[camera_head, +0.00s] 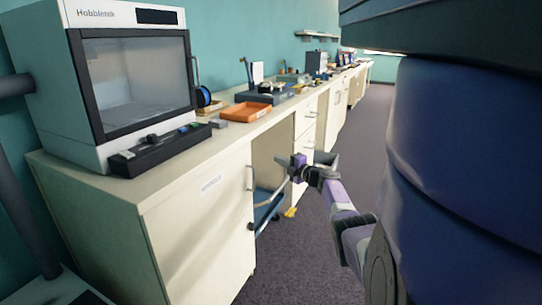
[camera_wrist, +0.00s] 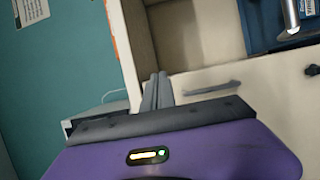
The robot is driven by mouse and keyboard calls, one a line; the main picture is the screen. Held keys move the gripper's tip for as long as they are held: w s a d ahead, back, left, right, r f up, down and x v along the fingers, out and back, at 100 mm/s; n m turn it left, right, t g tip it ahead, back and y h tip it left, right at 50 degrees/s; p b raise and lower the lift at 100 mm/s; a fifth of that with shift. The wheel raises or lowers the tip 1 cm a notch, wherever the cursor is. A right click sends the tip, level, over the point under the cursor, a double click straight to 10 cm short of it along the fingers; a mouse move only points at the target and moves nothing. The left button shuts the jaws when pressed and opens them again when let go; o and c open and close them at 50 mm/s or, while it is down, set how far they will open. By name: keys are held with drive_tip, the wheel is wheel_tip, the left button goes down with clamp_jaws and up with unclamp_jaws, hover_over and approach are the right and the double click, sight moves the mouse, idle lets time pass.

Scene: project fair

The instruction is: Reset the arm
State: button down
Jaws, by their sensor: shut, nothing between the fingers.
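My arm (camera_head: 345,222) reaches forward from the lower right of the head view, over the floor beside the counter. My gripper (camera_head: 289,162) is at its end, in front of the open bay in the counter and apart from the counter front. In the wrist view the two grey fingers of my gripper (camera_wrist: 157,90) lie together above the purple palm, shut, with nothing held.
A white counter (camera_head: 165,222) runs along the left wall. A Hobbletek machine (camera_head: 130,15), an orange tray (camera_head: 246,112) and several small items stand on it. A blue bin (camera_head: 267,212) sits in the bay below. The carpet (camera_head: 312,262) is clear.

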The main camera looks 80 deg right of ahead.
drive_tip(key=shift+s+a+p, duration=0.15)
drive_tip(key=shift+s+a, duration=0.15)
drive_tip(key=shift+s, duration=0.45)
drive_tip(key=shift+s+a+p, duration=0.15)
drive_tip(key=shift+s+a, duration=0.15)
drive_tip(key=shift+s, duration=0.45)
drive_tip(key=shift+d, duration=0.1)
